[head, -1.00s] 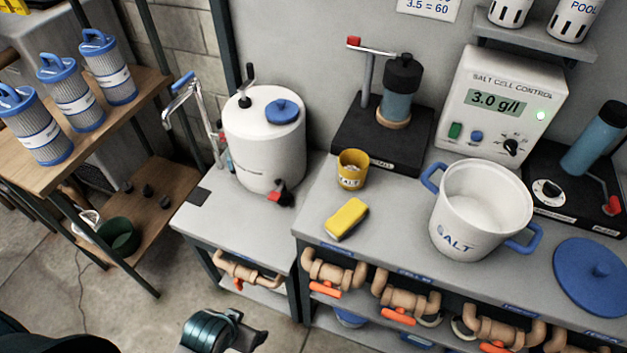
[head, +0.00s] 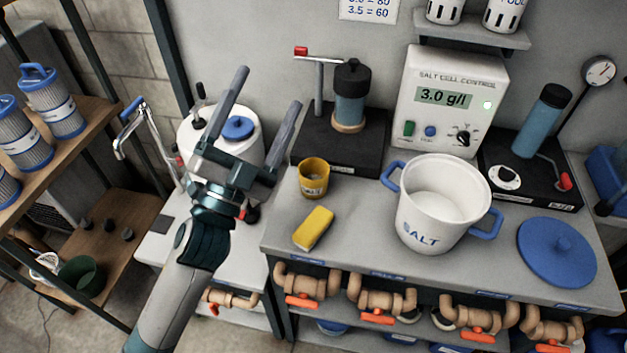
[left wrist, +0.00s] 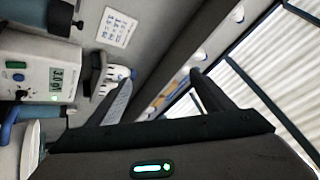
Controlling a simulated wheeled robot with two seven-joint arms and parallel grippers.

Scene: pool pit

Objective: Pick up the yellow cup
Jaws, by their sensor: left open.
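The yellow cup (head: 313,178) stands upright on the grey counter (head: 345,217), left of the white salt pot (head: 440,207), in the head view. A label shows low on its front. My left gripper (head: 267,93) is raised to the left of the cup, in front of the white tank. Its two fingers are spread and point upward, with nothing between them. In the left wrist view the open fingers (left wrist: 157,90) point toward the wall and ceiling, and the cup is not in that view. My right gripper is in neither current view.
A yellow sponge (head: 314,228) lies just in front of the cup. A black stand with a blue cylinder (head: 349,105) is behind it. The salt cell control box (head: 450,100) stands at the back. A blue lid (head: 556,251) lies to the right. Orange-handled valves (head: 305,282) line the counter's front.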

